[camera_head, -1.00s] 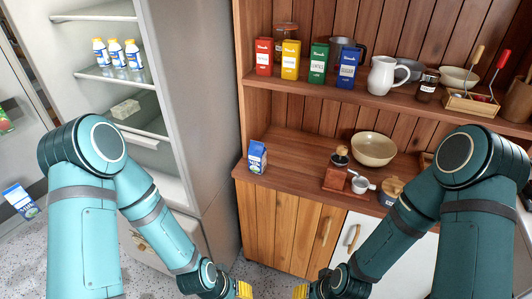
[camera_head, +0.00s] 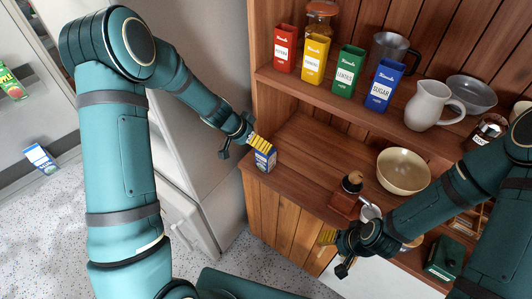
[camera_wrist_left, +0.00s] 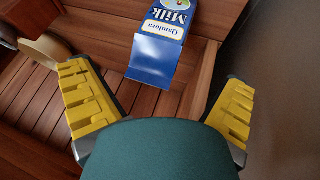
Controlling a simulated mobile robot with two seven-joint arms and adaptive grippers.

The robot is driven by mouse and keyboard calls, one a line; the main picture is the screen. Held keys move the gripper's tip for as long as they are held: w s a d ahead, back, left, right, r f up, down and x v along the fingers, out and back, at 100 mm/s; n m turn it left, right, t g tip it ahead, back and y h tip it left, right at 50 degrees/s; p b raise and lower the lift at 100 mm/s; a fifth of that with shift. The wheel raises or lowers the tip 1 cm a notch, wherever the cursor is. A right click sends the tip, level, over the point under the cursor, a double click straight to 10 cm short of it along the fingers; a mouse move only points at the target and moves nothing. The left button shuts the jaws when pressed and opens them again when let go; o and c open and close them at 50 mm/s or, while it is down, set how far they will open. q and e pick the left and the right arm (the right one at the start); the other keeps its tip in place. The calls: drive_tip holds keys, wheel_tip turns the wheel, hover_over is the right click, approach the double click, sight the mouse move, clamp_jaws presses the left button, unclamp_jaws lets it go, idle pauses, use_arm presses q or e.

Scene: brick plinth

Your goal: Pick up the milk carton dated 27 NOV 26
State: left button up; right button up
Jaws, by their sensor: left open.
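A blue and white milk carton (camera_head: 265,159) stands on the wooden counter near its left front corner. In the left wrist view the carton (camera_wrist_left: 163,48) shows its "Milk" lettering and a blue face; no date is readable. My left gripper (camera_head: 259,143) is close to the carton's top. Its yellow fingers are spread, with the carton ahead between their directions and nothing held. A second blue and white carton (camera_head: 40,158) is at the far left, its date unreadable. My right gripper (camera_head: 327,238) is by the counter's front; its opening is unclear.
Red, yellow, green and blue tins (camera_head: 383,85) stand on the upper shelf with a white jug (camera_head: 433,106). A cream bowl (camera_head: 403,171) and a wooden grinder (camera_head: 345,205) stand right on the counter. The fridge's side (camera_head: 205,165) is close left of the carton.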

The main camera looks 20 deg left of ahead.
sight(264, 163)
use_arm(q)
drive_tip(key=shift+w+d+f, duration=0.2)
drive_tip(key=shift+w+f, duration=0.05)
drive_tip(key=x, duration=0.6)
drive_tip(key=shift+f+b, duration=0.25)
drive_tip(key=shift+b, duration=0.1)
drive_tip(key=shift+c, duration=0.3)
drive_tip(key=c, duration=1.3)
